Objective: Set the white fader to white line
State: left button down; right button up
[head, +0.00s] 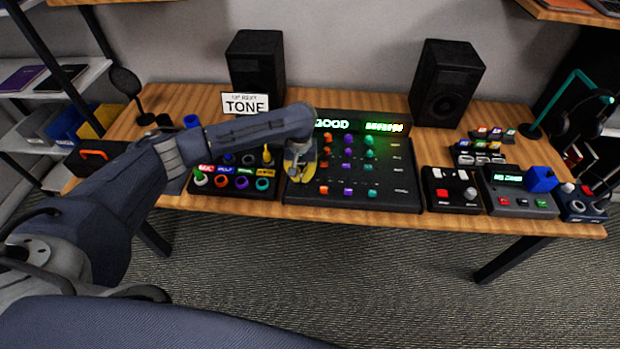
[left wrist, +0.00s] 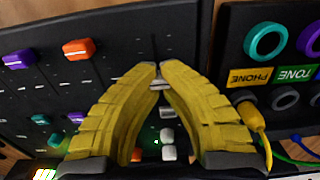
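My left gripper (head: 297,174) is over the left column of the black mixer (head: 395,190). In the left wrist view its yellow fingertips (left wrist: 159,68) nearly meet, with a small pale piece, the white fader (left wrist: 160,85), pinched between them. The fingers hide most of this fader and its slot. White knobs (left wrist: 168,153) sit in the same column. An orange fader (left wrist: 78,48) and a purple fader (left wrist: 18,60) stand in neighbouring columns. I cannot make out a white line at the fader. My right gripper is not in view.
A patch panel (head: 234,182) with coloured rings and plugs lies left of the mixer. A "TONE" sign (head: 245,104) and two speakers (head: 256,66) stand behind. Smaller control boxes (head: 451,190) sit to the right. The mixer's display (head: 333,124) reads "GOOD".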

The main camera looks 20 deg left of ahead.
aim_at(302, 175)
pick_arm(q)
jog(key=c, duration=1.6)
grip_release()
jog(key=shift+r, duration=0.1)
jog(key=shift+o, duration=0.2)
jog(key=shift+w+r, duration=0.15)
jog(key=shift+r, duration=0.45)
jog(key=o, duration=0.3)
jog(key=r, duration=0.7)
jog(key=shift+s+d+r, duration=0.1)
jog(key=shift+s+r, duration=0.1)
jog(key=shift+r, duration=1.6)
